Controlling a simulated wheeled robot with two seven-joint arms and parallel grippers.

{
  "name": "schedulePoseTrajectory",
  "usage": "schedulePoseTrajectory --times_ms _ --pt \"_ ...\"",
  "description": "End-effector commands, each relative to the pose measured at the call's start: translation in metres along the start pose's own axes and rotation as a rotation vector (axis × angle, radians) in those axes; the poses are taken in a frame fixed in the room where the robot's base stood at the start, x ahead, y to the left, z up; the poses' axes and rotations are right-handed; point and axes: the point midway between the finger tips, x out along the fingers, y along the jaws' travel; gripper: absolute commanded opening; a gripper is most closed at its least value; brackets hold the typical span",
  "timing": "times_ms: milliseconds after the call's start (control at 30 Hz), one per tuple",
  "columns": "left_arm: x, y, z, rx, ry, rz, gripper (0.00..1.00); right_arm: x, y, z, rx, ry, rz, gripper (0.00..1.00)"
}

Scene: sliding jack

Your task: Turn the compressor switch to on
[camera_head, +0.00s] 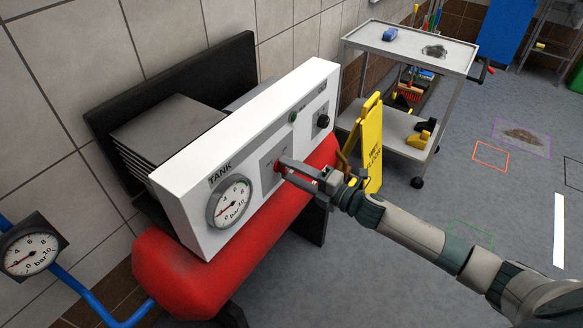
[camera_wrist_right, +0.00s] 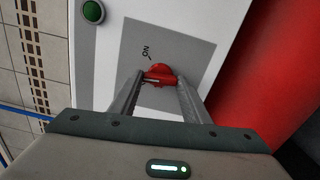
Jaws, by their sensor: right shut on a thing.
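The compressor's white panel (camera_head: 265,127) sits above a red tank (camera_head: 178,272). Its red rotary switch (camera_head: 278,168) is on a grey plate (camera_head: 268,180). In the wrist view the switch (camera_wrist_right: 159,74) lies between my right gripper's fingers, its grip bar roughly crosswise in the picture. An "ON" mark (camera_wrist_right: 146,52) shows just above and left of the knob. My right gripper (camera_head: 285,170) is shut on the switch, with a finger on each side; it also fills the lower wrist view (camera_wrist_right: 160,79). My left gripper is not in view.
A green round button or lamp (camera_head: 293,117) and a black knob (camera_head: 323,121) are further right on the panel. The tank gauge (camera_head: 230,202) is left of the switch. A yellow floor sign (camera_head: 371,145) and a metal cart (camera_head: 408,43) stand behind my right arm.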

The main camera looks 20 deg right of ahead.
Motion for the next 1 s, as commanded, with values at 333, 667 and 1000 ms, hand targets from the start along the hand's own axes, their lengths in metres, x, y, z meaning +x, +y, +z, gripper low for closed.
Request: schedulePoseTrajectory --times_ms 333,667,1000 --pt "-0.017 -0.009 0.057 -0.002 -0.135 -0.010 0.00 0.000 0.001 0.001 0.331 -0.002 -0.002 0.21" --pt "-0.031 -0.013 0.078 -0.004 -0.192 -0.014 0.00 0.000 0.001 0.001 0.637 -0.003 -0.002 0.21" --pt "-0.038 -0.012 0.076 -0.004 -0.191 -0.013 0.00 0.000 0.000 0.001 0.858 -0.002 -0.001 0.21"
